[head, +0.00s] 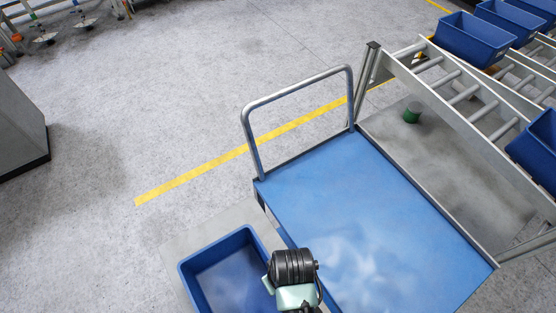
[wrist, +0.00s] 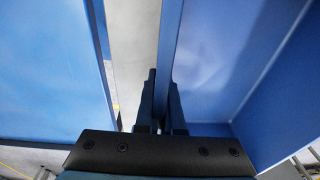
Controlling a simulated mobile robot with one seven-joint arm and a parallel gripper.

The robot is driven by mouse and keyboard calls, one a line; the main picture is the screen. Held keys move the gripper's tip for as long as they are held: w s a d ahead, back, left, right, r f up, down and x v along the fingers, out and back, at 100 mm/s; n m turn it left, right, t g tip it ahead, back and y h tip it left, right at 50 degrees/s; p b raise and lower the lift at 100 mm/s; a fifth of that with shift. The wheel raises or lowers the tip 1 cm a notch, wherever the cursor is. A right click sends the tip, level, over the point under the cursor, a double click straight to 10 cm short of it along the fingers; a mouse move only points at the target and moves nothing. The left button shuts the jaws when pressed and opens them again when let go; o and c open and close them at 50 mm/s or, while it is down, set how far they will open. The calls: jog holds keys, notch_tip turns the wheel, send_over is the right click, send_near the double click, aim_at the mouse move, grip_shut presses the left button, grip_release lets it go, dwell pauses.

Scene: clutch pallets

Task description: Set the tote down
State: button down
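The blue tote (head: 222,242) is at the bottom of the head view, left of the trolley, upright and with no contents visible. My gripper meets its right wall; in the head view the fingertips are hidden behind my wrist. In the wrist view my gripper (wrist: 161,100) has one finger on each side of the tote wall (wrist: 171,45), closed on it. The tote's inside (wrist: 215,60) fills the right of that view. Whether the tote's base touches anything below is hidden.
A blue-decked trolley (head: 345,205) with a grey push handle (head: 298,95) stands right of the tote, its deck bare. A narrow gap separates them. Roller racks (head: 465,95) with blue totes (head: 474,38) stand at the upper right. Open grey floor lies left, crossed by a yellow line (head: 195,178).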

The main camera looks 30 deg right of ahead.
jog(key=shift+f, duration=0.8)
jog(key=shift+f, duration=0.15)
jog(key=c, duration=1)
grip_release()
jog(key=shift+c, duration=0.2)
